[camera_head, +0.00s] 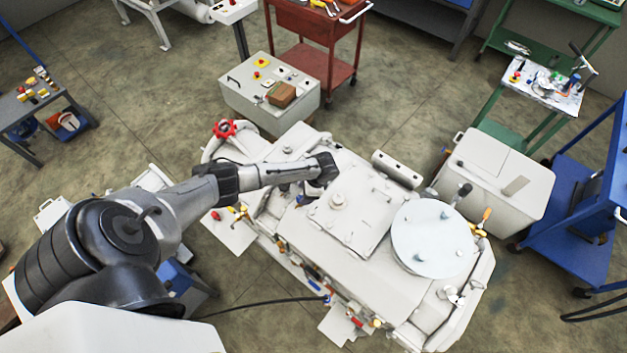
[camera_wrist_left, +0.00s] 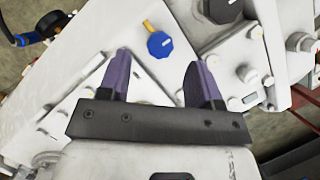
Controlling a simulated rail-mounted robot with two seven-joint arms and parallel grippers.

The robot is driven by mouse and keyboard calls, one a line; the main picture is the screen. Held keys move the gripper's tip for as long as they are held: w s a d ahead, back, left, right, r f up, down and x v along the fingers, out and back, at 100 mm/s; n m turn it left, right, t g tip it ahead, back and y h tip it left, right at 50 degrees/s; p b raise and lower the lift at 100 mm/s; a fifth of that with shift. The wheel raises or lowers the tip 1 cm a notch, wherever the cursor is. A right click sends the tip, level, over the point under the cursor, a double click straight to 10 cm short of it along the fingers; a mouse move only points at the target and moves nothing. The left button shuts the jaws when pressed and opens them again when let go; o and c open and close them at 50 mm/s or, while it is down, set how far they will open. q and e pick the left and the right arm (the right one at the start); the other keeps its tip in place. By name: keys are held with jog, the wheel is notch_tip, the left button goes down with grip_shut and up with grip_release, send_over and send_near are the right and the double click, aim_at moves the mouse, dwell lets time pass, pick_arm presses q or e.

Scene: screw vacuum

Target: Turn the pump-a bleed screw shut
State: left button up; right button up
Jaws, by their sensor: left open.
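In the left wrist view a blue knob (camera_wrist_left: 159,44) with a white mark sits on a short brass stem, on a pale metal part of the machine. No label is readable, so I cannot tell for certain that it is the pump-a bleed screw. My left gripper (camera_wrist_left: 160,62) is open and empty, its two dark purple fingers apart. In the picture the blue knob lies between and slightly beyond the fingertips, with no visible contact. In the head view my left arm reaches over the white machine (camera_head: 352,209); its fingers are hidden there. My right gripper is not in view.
In the left wrist view a black knob (camera_wrist_left: 222,10) and a pale bolted fitting (camera_wrist_left: 246,74) stand close by.

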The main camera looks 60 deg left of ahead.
pick_arm(q)
jog(key=v, duration=1)
jog(key=shift+w+r, duration=0.2)
jog(key=shift+r, duration=0.05)
jog(key=shift+d, duration=0.15)
jog(key=w+d+r+t+y, duration=0.1)
jog(key=w+d+r+t, duration=0.25)
jog(key=r, duration=0.25)
jog(key=w+d+r+t+y, duration=0.1)
jog(key=w+d+r+t, duration=0.2)
jog(key=w+r+t, duration=0.15)
jog(key=s+d+r+t+h, duration=0.1)
jog(key=d+r+t+h, duration=0.15)
jog(key=d+r, duration=0.45)
jog(key=s+d+r+n+t+p, duration=0.25)
jog(key=s+d, duration=0.25)
jog(key=s, duration=0.6)
jog(key=s+d+f+g+h+p, duration=0.1)
jog(key=s+f, duration=0.3)
jog(key=s, duration=0.5)
jog(key=s+d+f+n+g+p, duration=0.1)
jog(key=s+f+g, duration=0.3)
jog(key=s, duration=0.5)
jog(key=shift+s+g+h+p, duration=0.2)
jog(key=shift+g+h+p, duration=0.15)
jog(key=shift+p, duration=0.1)
